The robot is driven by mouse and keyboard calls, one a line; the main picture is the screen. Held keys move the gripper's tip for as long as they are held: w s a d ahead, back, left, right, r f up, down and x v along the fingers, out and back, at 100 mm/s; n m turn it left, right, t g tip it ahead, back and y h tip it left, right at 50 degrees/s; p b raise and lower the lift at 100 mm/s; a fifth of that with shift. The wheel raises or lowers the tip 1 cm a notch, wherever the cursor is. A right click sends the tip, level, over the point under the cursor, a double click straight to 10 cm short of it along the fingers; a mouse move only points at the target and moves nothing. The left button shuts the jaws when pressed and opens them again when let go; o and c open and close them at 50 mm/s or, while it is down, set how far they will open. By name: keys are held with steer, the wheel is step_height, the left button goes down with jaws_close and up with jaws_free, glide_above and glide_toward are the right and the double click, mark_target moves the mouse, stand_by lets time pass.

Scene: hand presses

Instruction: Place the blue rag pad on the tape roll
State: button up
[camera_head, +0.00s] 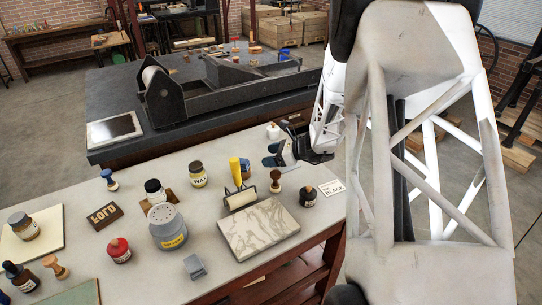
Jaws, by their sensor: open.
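The blue rag pad (195,267) looks like a small folded grey-blue block. It lies flat on the bench near its front edge, below the grey tin. I cannot make out a tape roll; a small white thing (273,131) with a dark red top stands at the bench's back edge, too small to name surely. My gripper (269,154) is open above the back right of the bench, well apart from the rag pad. Its fingers point left and I see nothing between them. My arm covers the right side of the view.
A marble slab (259,230) lies right of the rag pad. A brayer (239,199), a grey tin (167,227), a wax jar (198,174) and stamps crowd the bench (215,290). A red-capped jar (118,250) stands left. A press (215,85) stands behind.

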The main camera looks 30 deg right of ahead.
steer(key=s+a+r+n+g+h, duration=0.1)
steer(key=s+a+r+n+g, duration=0.3)
steer(key=s+a+r+n, duration=0.5)
steer(key=s+a+r+n+g+h, duration=0.1)
steer(key=s+a+r+n+g, duration=0.35)
steer(key=a, duration=0.65)
steer(key=s+a+r+n+h, duration=0.1)
steer(key=s+r+n+h, duration=0.1)
steer(key=s+n, duration=0.2)
steer(key=s+a+r+n+t+h, duration=0.1)
steer(key=s+a+r+n+h, duration=0.1)
steer(key=s+n, duration=0.3)
steer(key=s+a+r+n+h, duration=0.1)
steer(key=s+r+n+h, duration=0.2)
steer(key=s, duration=0.8)
steer(key=shift+s+a+r+n+h, duration=0.15)
steer(key=shift+a+r+n+h, duration=0.25)
steer(key=shift+r+n, duration=0.3)
